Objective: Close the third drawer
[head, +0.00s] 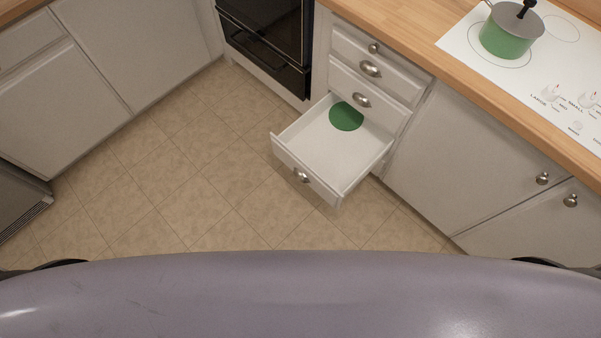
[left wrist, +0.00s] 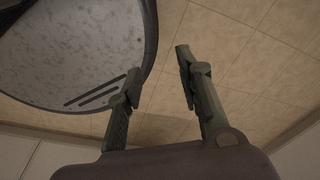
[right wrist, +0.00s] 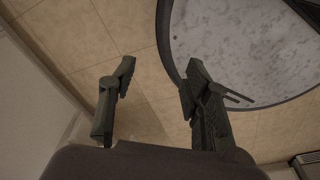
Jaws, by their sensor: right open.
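The third drawer (head: 303,171) is pulled out of the white drawer stack, below two closed drawers (head: 362,98). It has a cup-shaped metal handle (head: 301,175) on its front. A round green item (head: 346,116) lies inside it near the back. My left gripper shows in the left wrist view (left wrist: 158,90), open and empty above the floor, beside my own base. My right gripper shows in the right wrist view (right wrist: 158,85), open and empty above the floor. Neither gripper's fingers show in the head view, and neither touches the drawer.
A black oven (head: 268,40) is left of the drawer stack. White cabinets (head: 465,165) stand to the right under a wooden counter (head: 400,43). A green pot (head: 508,36) sits on the white cooktop (head: 470,58). The tiled floor (head: 190,170) before the drawer is clear.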

